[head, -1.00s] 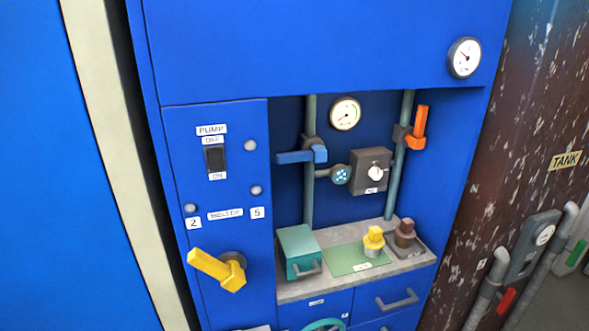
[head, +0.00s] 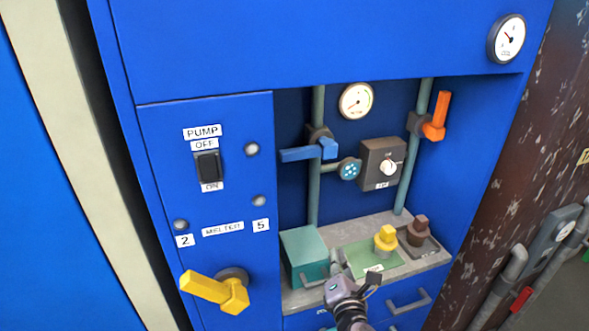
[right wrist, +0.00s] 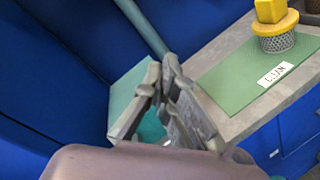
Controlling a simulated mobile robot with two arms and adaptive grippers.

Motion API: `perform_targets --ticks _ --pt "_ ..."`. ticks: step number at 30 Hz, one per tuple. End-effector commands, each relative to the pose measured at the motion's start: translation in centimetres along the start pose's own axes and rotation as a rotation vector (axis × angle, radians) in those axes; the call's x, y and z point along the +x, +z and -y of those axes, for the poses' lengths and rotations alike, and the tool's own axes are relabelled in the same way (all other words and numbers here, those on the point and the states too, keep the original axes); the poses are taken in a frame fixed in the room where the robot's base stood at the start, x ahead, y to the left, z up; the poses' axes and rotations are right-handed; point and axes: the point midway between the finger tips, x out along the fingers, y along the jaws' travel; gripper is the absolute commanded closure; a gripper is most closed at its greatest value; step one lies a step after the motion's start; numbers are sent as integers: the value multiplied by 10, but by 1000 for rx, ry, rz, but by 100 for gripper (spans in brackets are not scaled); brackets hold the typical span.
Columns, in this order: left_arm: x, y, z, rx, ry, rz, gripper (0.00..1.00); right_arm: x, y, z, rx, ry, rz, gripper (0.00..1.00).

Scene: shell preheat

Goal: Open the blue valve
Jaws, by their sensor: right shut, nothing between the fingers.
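The blue valve (head: 308,150) has a lever handle on a vertical grey-green pipe in the cabinet recess. Its handle lies crosswise to the pipe, pointing left. My right gripper (head: 338,270) is low in the head view, over the front of the recess shelf, below the valve and apart from it. In the right wrist view the gripper (right wrist: 165,65) is shut and empty, with its fingertips together in front of the teal box (right wrist: 130,85). The valve does not show in the right wrist view. My left gripper is not in view.
The teal box (head: 303,250), a yellow-topped strainer (head: 386,238) and a brown-topped one (head: 417,230) stand on the shelf. An orange valve (head: 436,116) is on the right pipe. A yellow lever (head: 215,290) juts from the left panel.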

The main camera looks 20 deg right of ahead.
Motion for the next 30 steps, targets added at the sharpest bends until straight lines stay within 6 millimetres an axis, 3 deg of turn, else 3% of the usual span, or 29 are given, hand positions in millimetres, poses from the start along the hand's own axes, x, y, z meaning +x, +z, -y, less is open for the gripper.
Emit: perform_targets --ticks 3,9,14,24,30 --pt "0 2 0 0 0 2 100 12 14 -49 -313 167 65 100" --pt "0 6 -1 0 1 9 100 18 23 -101 -697 337 170 100" --pt "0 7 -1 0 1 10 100 17 22 -114 -806 379 203 100" --pt "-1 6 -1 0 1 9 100 18 23 -115 -810 379 204 100" --pt "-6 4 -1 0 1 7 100 37 25 -124 -808 378 206 100"
